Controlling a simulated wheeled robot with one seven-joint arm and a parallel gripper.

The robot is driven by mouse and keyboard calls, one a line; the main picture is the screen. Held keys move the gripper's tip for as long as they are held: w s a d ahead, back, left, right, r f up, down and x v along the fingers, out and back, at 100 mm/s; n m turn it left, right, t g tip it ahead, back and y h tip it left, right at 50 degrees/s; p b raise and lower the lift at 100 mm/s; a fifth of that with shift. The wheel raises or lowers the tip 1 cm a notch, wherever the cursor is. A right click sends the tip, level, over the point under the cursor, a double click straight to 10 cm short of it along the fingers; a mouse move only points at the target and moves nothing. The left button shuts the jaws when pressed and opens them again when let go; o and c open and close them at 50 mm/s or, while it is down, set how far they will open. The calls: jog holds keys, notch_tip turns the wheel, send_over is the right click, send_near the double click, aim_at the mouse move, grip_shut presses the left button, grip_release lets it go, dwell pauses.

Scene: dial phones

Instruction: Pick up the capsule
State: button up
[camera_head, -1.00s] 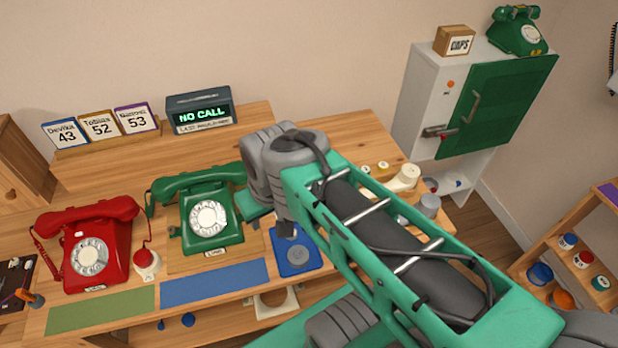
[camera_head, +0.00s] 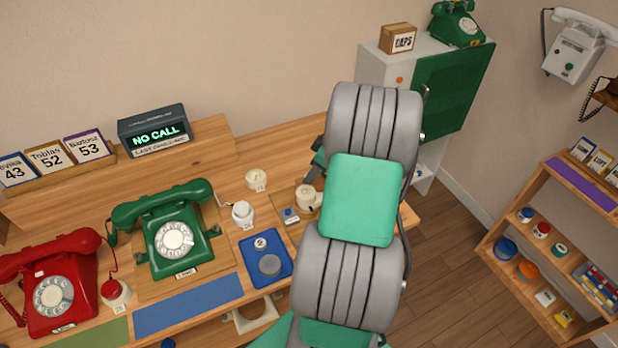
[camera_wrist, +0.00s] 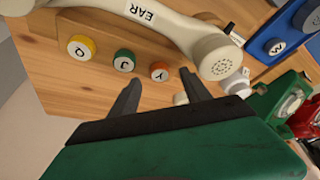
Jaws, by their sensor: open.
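No part is clearly marked as the capsule, so I cannot tell which it is. In the wrist view, a cream handset (camera_wrist: 180,25) labelled EAR lies across the top, its round perforated end (camera_wrist: 221,61) to the right. Below it are a yellow cap Q (camera_wrist: 80,47), a green cap J (camera_wrist: 124,60) and an orange cap Y (camera_wrist: 159,71) on the wood. My gripper (camera_wrist: 162,92) is open and empty, with its fingers spread just below the orange cap and apart from the handset. In the head view my arm hides most of the gripper.
A blue tray (camera_head: 284,246) with a grey disc (camera_head: 269,264) and a small white-topped part lies on the desk. A green phone (camera_head: 166,232) and red phone (camera_head: 52,291) stand left. A cabinet (camera_head: 455,85) with a CAPS box (camera_head: 398,39) and a shelf (camera_head: 566,262) are right.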

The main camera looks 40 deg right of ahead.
jog(key=x, duration=0.2)
jog(key=shift+w+f, duration=0.1)
jog(key=shift+f, duration=0.25)
jog(key=shift+c, duration=0.5)
grip_shut()
